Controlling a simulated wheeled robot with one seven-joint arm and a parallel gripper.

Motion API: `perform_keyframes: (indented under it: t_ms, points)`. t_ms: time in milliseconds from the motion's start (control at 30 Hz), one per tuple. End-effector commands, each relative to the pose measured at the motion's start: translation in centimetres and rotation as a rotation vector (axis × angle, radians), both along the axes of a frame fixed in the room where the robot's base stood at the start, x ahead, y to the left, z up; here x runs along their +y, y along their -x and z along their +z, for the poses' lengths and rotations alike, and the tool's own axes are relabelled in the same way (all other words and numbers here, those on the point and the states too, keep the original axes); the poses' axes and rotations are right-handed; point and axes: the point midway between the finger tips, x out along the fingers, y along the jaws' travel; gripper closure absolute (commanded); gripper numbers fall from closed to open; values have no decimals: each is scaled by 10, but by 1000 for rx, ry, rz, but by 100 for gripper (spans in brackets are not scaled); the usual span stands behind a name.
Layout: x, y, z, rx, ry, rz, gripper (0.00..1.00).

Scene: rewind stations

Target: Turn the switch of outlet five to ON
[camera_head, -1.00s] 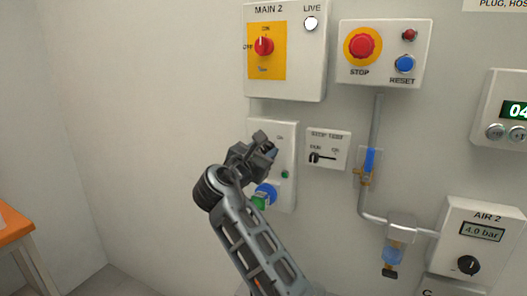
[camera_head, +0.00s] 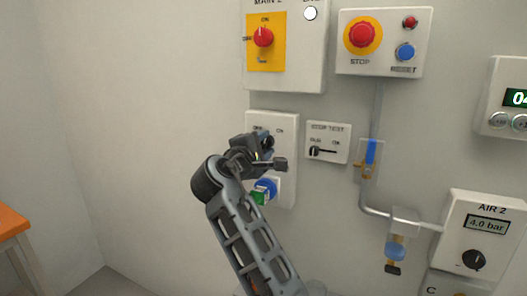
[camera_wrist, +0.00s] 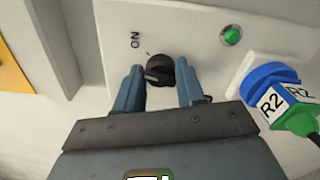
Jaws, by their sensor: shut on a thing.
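The outlet's black rotary switch (camera_wrist: 160,70) sits on a white panel (camera_wrist: 195,22), beside printed ON lettering. My gripper (camera_wrist: 159,75) has its two blue fingers on either side of the switch, shut on it. In the head view my gripper (camera_head: 268,152) is at the outlet panel (camera_head: 289,127) and covers the switch. The knob's exact pointing direction is hard to tell. No outlet number is readable. A green lamp (camera_wrist: 231,36) is on the panel.
A blue-and-green plug tagged R2 (camera_wrist: 277,98) sticks out close to the right finger. The main switch box (camera_head: 310,60) is above, a small test switch plate (camera_head: 328,133) to the right. An orange table (camera_head: 12,222) stands at the left.

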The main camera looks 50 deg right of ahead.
Motion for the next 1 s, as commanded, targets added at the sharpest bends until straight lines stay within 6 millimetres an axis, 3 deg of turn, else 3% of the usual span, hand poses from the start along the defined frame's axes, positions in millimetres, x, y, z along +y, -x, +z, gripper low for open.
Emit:
perform_keyframes:
  t_ms: [500,1000]
  points:
    - [0,0,-5,-380,-140,0,92]
    - [0,1,-4,-498,-183,-3,92]
